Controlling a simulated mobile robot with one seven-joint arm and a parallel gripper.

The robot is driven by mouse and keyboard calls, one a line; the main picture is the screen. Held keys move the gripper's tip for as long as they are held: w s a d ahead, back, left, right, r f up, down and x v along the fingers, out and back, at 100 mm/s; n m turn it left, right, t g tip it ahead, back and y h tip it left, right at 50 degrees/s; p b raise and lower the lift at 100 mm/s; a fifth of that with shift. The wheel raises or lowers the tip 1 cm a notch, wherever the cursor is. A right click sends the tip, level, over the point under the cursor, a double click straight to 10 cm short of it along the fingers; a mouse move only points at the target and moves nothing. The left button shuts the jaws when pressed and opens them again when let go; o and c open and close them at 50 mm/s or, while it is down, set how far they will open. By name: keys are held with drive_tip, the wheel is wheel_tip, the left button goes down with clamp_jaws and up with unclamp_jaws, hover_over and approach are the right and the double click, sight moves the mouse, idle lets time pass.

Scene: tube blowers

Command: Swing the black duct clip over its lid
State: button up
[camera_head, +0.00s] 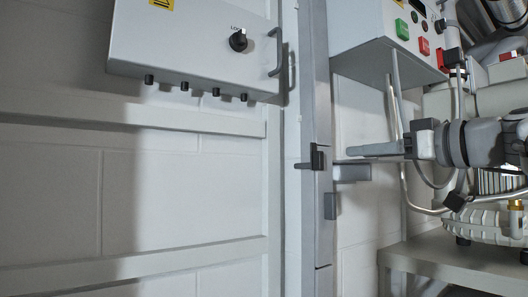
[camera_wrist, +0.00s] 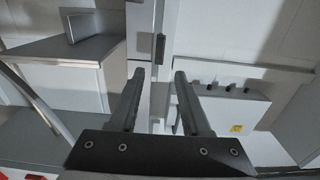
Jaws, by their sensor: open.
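The black duct clip (camera_head: 316,158) sits on the front of a grey upright duct (camera_head: 322,110) in the head view, with a short arm sticking out to the left. I cannot clearly tell the lid from the duct's front face. My gripper (camera_head: 348,151) is to the right of the clip at about its height, apart from it in the picture, fingers pointing left. In the wrist view my gripper (camera_wrist: 158,72) is open, with nothing visible between its two fingers. A small dark piece (camera_wrist: 160,47) shows on the duct beyond the fingertips; I cannot tell if it is the clip.
A grey cabinet (camera_head: 190,50) with a black lock knob hangs at upper left. A control box (camera_head: 385,40) with green and red buttons is at upper right, above my arm. A dark grey block (camera_head: 330,206) is lower on the duct. A grey bench (camera_head: 450,262) stands lower right.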

sight(322, 155)
drive_tip(key=p+x, duration=0.4)
drive_tip(key=x, duration=0.5)
drive_tip(key=shift+w+a+r, duration=0.1)
drive_tip(key=shift+w+a, duration=0.05)
drive_tip(key=shift+w, duration=0.05)
drive_tip(key=shift+w+a, duration=0.3)
drive_tip(key=shift+w, duration=0.15)
clamp_jaws()
